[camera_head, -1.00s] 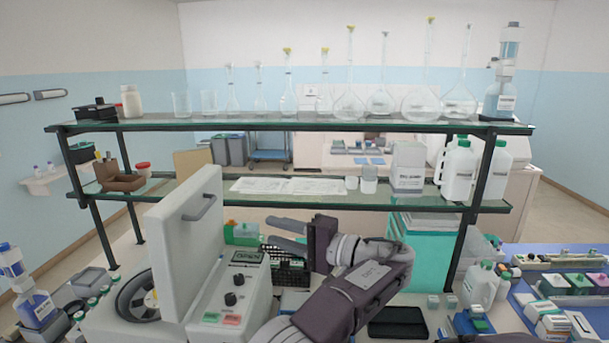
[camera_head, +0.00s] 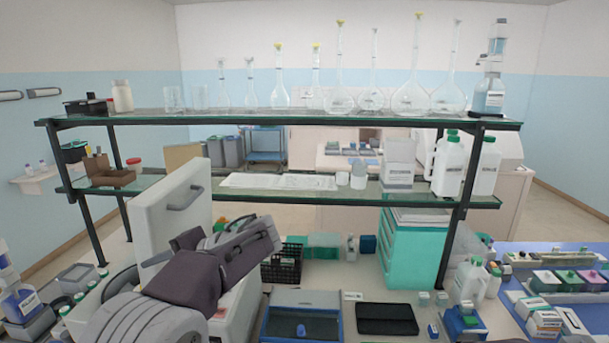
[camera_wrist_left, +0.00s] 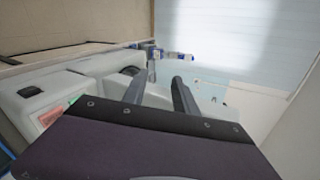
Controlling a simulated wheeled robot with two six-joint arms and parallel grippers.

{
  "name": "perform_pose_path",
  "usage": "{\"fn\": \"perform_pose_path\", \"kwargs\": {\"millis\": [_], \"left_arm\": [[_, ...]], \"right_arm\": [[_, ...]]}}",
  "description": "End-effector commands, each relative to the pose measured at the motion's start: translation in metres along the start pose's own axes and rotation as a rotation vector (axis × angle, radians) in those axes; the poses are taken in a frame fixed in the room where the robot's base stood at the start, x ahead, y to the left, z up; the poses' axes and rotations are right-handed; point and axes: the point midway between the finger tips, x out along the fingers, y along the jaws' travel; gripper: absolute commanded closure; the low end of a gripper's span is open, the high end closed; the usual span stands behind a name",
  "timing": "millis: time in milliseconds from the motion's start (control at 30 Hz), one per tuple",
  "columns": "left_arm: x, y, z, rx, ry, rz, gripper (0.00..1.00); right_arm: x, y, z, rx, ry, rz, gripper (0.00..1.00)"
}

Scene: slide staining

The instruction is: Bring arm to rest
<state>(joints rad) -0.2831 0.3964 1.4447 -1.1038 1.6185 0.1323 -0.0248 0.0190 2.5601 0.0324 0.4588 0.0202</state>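My left arm comes in from the bottom left in the head view. It is folded back to the left in front of the white machine with the raised lid (camera_head: 155,215). My left gripper (camera_head: 163,257) points left across that lid, and its fingertips are hard to make out there. In the left wrist view, the two dark fingers of the left gripper (camera_wrist_left: 158,92) stand apart with nothing between them. The machine's white body (camera_wrist_left: 50,95) shows to their left. My right gripper is in neither view.
A two-tier glass shelf (camera_head: 290,119) with flasks and bottles spans the bench. A blue-framed tray (camera_head: 300,298), black tray (camera_head: 387,318) and black basket (camera_head: 283,266) lie right of the arm. A teal drawer unit (camera_head: 415,250) stands behind.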

Motion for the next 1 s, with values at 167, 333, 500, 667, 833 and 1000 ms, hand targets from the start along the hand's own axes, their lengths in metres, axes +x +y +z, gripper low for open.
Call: {"fn": "perform_pose_path", "kwargs": {"millis": [167,333,500,667,833,1000], "left_arm": [[0.058,0.134,0.066,0.066,-0.006,0.451,0.66],[0.035,0.27,0.118,-0.055,0.015,0.894,0.66],[-0.001,0.342,0.124,-0.262,0.045,1.134,0.66],[-0.004,0.338,0.098,-0.344,0.131,1.146,0.66],[-0.004,0.338,0.098,-0.34,0.133,1.145,0.66],[-0.004,0.338,0.098,-0.339,0.133,1.145,0.66]], "right_arm": [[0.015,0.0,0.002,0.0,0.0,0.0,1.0],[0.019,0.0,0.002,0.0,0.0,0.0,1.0],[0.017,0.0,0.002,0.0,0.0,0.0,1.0],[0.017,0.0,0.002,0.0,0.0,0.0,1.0],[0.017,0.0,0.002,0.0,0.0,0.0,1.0],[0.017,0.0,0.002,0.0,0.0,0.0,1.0]]}}
